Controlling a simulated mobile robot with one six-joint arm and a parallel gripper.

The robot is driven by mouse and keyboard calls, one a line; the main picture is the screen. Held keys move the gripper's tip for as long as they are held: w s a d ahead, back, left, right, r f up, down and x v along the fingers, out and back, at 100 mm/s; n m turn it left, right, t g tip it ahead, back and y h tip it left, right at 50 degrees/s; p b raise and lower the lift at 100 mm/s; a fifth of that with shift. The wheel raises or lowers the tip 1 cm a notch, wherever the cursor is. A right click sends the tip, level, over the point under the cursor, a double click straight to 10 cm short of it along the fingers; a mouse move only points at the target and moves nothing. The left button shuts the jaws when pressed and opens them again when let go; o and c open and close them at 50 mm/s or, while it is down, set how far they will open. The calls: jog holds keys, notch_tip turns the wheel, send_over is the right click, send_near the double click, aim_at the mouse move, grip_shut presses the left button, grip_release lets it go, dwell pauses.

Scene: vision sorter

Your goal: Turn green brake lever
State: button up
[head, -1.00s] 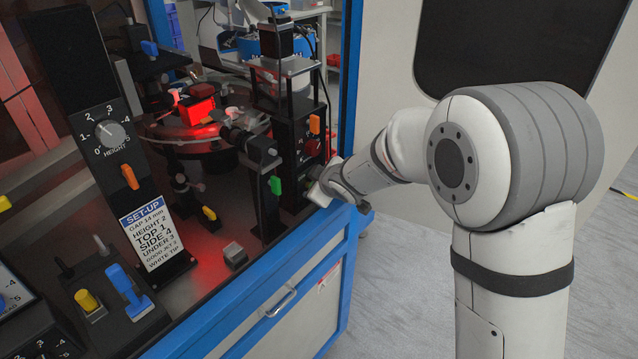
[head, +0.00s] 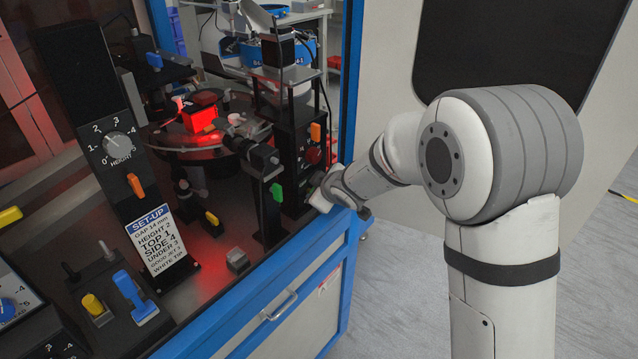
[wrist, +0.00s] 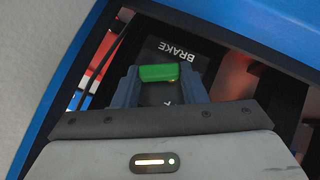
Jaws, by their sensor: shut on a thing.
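The green brake lever (wrist: 160,73) shows in the wrist view in front of a black plate (wrist: 180,52) marked BRAKE, whose letters appear upside down. My gripper (wrist: 160,82) is shut on this lever, with one blue-grey finger at each side of it. In the head view my gripper (head: 318,190) is at the right edge of the machine, against the black panel there. In that view the grip itself is too small and covered to make out. A green lever (head: 277,192) shows on a black post just left of my gripper; I cannot tell if it is the same one.
An orange lever (head: 316,132) sits above my gripper on the black panel. The machine's blue frame (head: 352,80) runs close by my wrist. A round table (head: 205,150) with a red-lit block, a height knob (head: 118,146) and a set-up card (head: 162,238) are further left.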

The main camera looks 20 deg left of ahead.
jog(key=r+p, duration=0.1)
jog(key=p, duration=0.2)
jog(key=shift+w+g+p, duration=0.15)
jog(key=shift+g+p, duration=0.15)
jog(key=shift+p, duration=0.05)
jog(key=shift+f+m+p, duration=0.15)
jog(key=shift+m+p, duration=0.15)
jog(key=shift+p, duration=0.55)
jog(key=shift+f, duration=0.25)
jog(key=o, duration=1)
jog(key=shift+f+g, duration=0.1)
jog(key=shift+g, duration=0.2)
jog(key=shift+d, duration=0.1)
jog(key=shift+v, duration=3.85)
